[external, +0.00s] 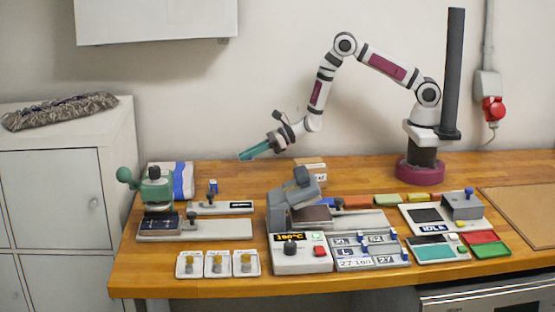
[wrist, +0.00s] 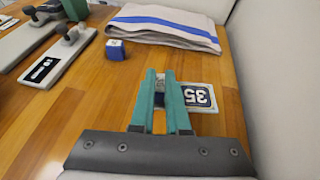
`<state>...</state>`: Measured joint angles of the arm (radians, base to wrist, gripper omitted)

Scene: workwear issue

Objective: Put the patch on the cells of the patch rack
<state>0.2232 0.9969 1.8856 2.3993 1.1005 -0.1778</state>
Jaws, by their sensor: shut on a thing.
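My gripper (external: 243,156) is raised at the centre left, above the back of the wooden bench in the external view. In the wrist view its teal fingers (wrist: 161,76) are shut on a white-bordered patch (wrist: 197,96) marked 35. The patch sticks out to the right of the fingers, and its middle is partly hidden by them. In the external view I cannot make out the patch. A grey rack of labelled cells (external: 368,265), seemingly the patch rack, lies at the front centre right. Its cells show markings such as XL, L, 52 and 27.
A heat press (external: 290,210) with a control box (external: 302,262) stands left of the rack. A green-handled press (external: 155,188) and three small trays (external: 217,263) are further left. A folded striped cloth (wrist: 150,28) and a blue block (wrist: 115,50) lie ahead.

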